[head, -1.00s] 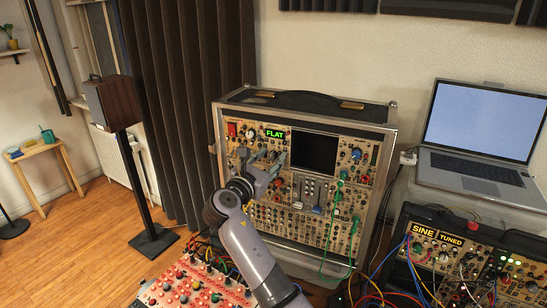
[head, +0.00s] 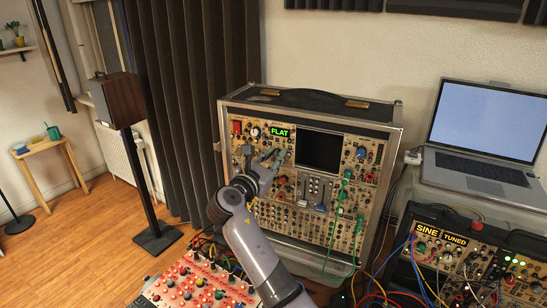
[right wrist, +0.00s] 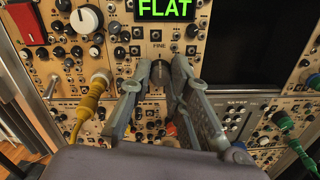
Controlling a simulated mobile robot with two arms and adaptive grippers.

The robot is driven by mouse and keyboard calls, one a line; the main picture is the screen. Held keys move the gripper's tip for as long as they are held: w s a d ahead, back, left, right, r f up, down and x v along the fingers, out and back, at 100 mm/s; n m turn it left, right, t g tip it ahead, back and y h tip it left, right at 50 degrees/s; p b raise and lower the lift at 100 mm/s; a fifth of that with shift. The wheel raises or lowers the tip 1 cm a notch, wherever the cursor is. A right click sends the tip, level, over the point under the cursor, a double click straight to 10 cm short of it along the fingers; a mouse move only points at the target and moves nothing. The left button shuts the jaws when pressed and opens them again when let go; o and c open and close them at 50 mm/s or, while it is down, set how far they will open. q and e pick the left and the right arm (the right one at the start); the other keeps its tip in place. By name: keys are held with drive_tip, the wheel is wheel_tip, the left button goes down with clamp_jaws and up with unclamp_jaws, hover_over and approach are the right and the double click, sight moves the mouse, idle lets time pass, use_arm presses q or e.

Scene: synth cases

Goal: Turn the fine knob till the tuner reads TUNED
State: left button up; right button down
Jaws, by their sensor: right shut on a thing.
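The tuner display (head: 279,133) on the tall synth case reads FLAT in green letters; it also shows at the top of the right wrist view (right wrist: 166,8). The small dark fine knob (right wrist: 158,70) sits below the word FINE on the tan panel. My right gripper (right wrist: 159,73) has a grey finger on each side of this knob and is shut on it. In the head view my right gripper (head: 265,156) is at the panel just below the display, and the knob is too small to make out there. My left gripper is not in view.
Knobs and a yellow plug (right wrist: 91,92) sit left of my fingers. Green cables (head: 338,210) hang at the case's right. A lower case (head: 500,235) has labels SINE and TUNED. A red panel (head: 200,285) lies below my arm. A laptop (head: 480,140) stands at right.

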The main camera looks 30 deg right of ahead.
drive_tip(key=shift+m, duration=0.3)
drive_tip(key=m+b, duration=0.2)
drive_tip(key=m, duration=0.3)
drive_tip(key=shift+f, duration=0.1)
drive_tip(key=m+b, duration=0.3)
drive_tip(key=m, duration=0.3)
drive_tip(key=shift+d, duration=0.1)
idle(0.3)
drive_tip(key=c, duration=1.5)
unclamp_jaws()
drive_tip(key=shift+s, duration=0.1)
drive_tip(key=shift+y, duration=0.3)
drive_tip(key=v, duration=0.7)
drive_tip(key=shift+s+a, duration=0.1)
drive_tip(key=shift+a, duration=0.15)
